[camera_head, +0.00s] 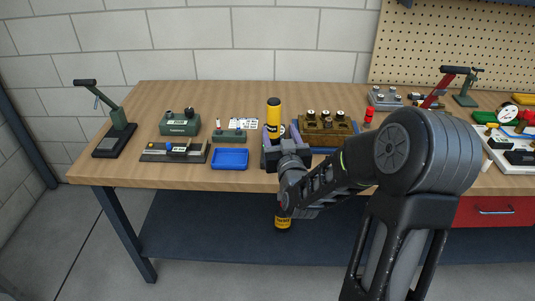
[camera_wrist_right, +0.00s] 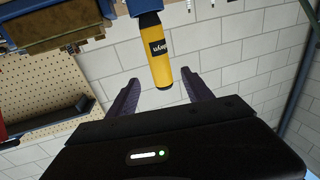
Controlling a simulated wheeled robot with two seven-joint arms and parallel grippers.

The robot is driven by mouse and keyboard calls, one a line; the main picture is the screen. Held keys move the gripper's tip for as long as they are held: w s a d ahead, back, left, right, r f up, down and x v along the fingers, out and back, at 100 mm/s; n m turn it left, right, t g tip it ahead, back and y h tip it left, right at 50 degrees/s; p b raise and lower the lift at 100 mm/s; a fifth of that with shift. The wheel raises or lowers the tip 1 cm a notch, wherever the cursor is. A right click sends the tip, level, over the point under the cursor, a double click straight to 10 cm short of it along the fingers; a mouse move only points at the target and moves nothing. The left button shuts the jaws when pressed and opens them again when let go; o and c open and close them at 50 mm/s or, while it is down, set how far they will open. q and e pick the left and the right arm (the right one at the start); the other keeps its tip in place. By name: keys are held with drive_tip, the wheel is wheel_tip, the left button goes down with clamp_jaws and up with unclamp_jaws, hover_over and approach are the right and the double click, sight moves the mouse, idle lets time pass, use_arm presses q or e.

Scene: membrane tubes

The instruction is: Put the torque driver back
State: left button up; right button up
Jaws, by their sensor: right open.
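The torque driver (camera_head: 273,118) has a yellow handle with a black band and stands upright near the front of the bench. In the right wrist view its yellow handle (camera_wrist_right: 159,62) shows with a dark end and a blue part at the other end. My right gripper (camera_head: 281,134) is at the driver, low on its handle in the head view. In the wrist view the fingers of my right gripper (camera_wrist_right: 160,78) are spread, one on each side of the handle, with gaps visible. The driver's lower end is hidden behind my gripper in the head view. My left gripper is not in view.
A blue tray (camera_head: 230,159) lies left of my gripper. A brass-coloured block with several knobs (camera_head: 326,130) stands close on the right. Green fixtures (camera_head: 180,123) and a black lever press (camera_head: 116,130) stand farther left. A yellow-black item (camera_head: 283,224) shows below the bench edge.

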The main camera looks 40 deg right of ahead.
drive_tip(key=a+f+g+y, duration=0.1)
drive_tip(key=a+f, duration=0.2)
drive_tip(key=f, duration=0.1)
drive_tip(key=a+f+n+g+y, duration=0.1)
drive_tip(key=a+f+y, duration=0.1)
drive_tip(key=f, duration=0.3)
drive_tip(key=a+f+g+y, duration=0.1)
drive_tip(key=a+f, duration=0.3)
drive_tip(key=f, duration=0.1)
drive_tip(key=shift+w+a+f+y, duration=0.25)
drive_tip(key=shift+a+y, duration=0.05)
drive_tip(key=s+a+f+n+g+y, duration=0.1)
drive_tip(key=s+a+f+g+y, duration=0.25)
drive_tip(key=s+a+f, duration=0.55)
drive_tip(key=s+a+f+n+g+y, duration=0.15)
drive_tip(key=s+a+f+g, duration=0.4)
drive_tip(key=a+f, duration=0.6)
drive_tip(key=s+a+f+g+y, duration=0.1)
drive_tip(key=s+a+f, duration=0.1)
drive_tip(key=s, duration=0.4)
drive_tip(key=s+a+f+g+y, duration=0.1)
drive_tip(key=s+a+f+g, duration=0.1)
drive_tip(key=s+a, duration=0.3)
drive_tip(key=shift+s+f+g, duration=0.3)
drive_tip(key=shift+s+f, duration=0.4)
drive_tip(key=shift+s, duration=0.5)
